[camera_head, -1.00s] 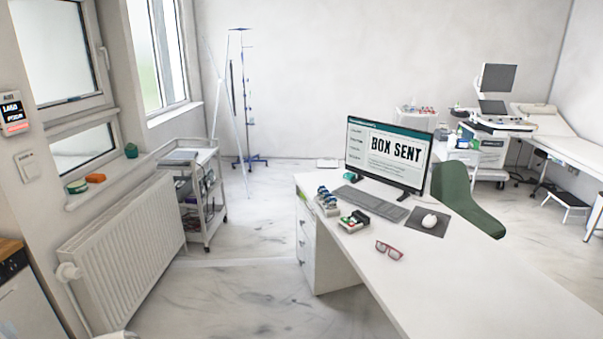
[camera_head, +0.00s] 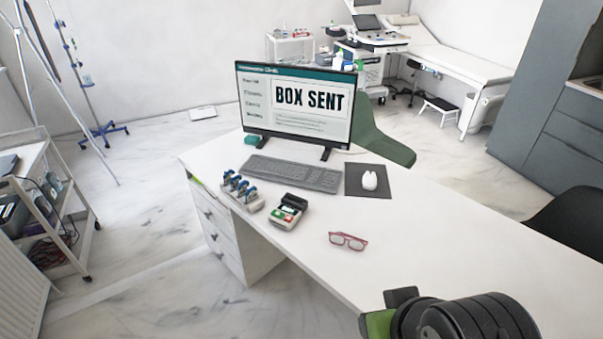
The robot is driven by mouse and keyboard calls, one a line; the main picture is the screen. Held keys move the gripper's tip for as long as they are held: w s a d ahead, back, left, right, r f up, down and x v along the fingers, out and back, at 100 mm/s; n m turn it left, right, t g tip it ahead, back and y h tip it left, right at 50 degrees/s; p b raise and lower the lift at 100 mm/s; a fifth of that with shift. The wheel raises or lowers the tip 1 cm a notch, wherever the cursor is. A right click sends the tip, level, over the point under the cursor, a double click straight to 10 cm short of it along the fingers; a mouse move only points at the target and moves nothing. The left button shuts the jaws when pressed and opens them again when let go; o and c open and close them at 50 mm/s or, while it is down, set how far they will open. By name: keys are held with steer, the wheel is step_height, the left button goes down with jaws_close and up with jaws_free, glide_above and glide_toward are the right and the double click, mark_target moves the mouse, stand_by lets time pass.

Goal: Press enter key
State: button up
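A grey keyboard (camera_head: 290,173) lies on the white desk in front of the monitor (camera_head: 295,105), whose screen reads "BOX SENT". Its single keys are too small to tell apart, so I cannot pick out an enter key there. A small device (camera_head: 287,212) with a dark top part and green and red patches sits on the desk in front of the keyboard. My gripper (camera_head: 392,312) seems to be the dark and green part at the bottom edge, right of centre, over the near side of the desk. It is well apart from the keyboard and the device. Its fingertips cannot be made out.
A holder with several blue-topped items (camera_head: 240,190) stands left of the device. A white mouse (camera_head: 369,180) rests on a dark pad (camera_head: 356,190). Red glasses (camera_head: 348,241) lie nearer me. The desk's right part (camera_head: 450,245) is bare. A cart (camera_head: 45,220) stands at left.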

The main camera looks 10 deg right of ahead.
steer(key=shift+s+d, duration=0.15)
steer(key=shift+s, duration=0.1)
steer(key=shift+s+r, duration=0.1)
steer(key=shift+s, duration=0.05)
steer(key=shift+c, duration=0.6)
jaws_close()
stand_by(0.8)
